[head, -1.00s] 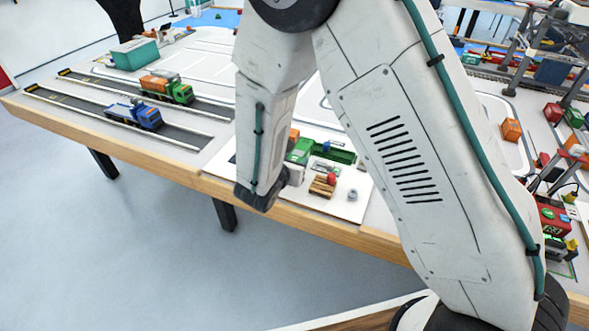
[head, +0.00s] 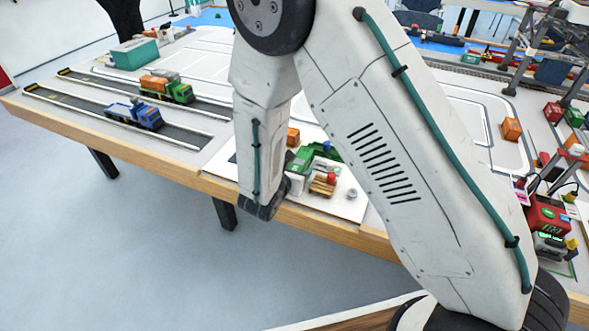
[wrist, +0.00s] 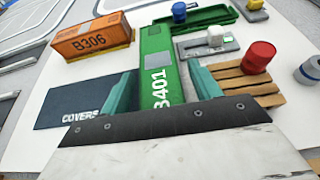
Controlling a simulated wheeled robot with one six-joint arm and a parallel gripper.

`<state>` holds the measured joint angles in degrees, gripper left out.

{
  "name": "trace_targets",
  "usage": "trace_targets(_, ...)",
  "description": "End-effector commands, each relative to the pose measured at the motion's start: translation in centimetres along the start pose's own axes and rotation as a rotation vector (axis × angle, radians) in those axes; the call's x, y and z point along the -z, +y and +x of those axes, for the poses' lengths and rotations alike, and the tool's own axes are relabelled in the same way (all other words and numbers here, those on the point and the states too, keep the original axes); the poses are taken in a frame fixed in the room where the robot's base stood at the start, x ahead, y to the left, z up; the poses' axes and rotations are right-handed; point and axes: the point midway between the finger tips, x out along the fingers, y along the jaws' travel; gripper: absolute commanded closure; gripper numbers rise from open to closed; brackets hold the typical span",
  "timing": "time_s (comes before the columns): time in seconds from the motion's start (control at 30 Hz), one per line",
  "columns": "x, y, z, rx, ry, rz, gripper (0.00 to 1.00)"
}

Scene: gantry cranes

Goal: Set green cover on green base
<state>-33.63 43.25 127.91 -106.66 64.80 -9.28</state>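The green cover (wrist: 157,62), marked B401, lies lengthwise between the two teal fingers of my gripper (wrist: 163,88). The fingers press close along its two long sides, and the palm hides its near end. In the head view the cover (head: 302,157) shows just right of my forearm, with my gripper (head: 293,181) at it. The green base (wrist: 208,18) is an open long tray beyond the cover's far end, with a blue knob-like piece at its near left. In the head view my arm hides part of the base (head: 333,153).
A grey fixture (wrist: 208,46), a red drum (wrist: 258,57) on a wooden pallet (wrist: 245,86) and a grey-blue cylinder (wrist: 309,72) stand to the right.

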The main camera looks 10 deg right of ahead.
Motion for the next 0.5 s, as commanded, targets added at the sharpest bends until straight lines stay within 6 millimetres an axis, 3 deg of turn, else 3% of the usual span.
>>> trace_targets(0.23, -0.3, 0.1, -1.0, -0.003, 0.0, 0.0, 0.37)
trace_targets(0.5, -0.3, 0.2, -6.6, -0.006, -0.001, 0.0, 0.37)
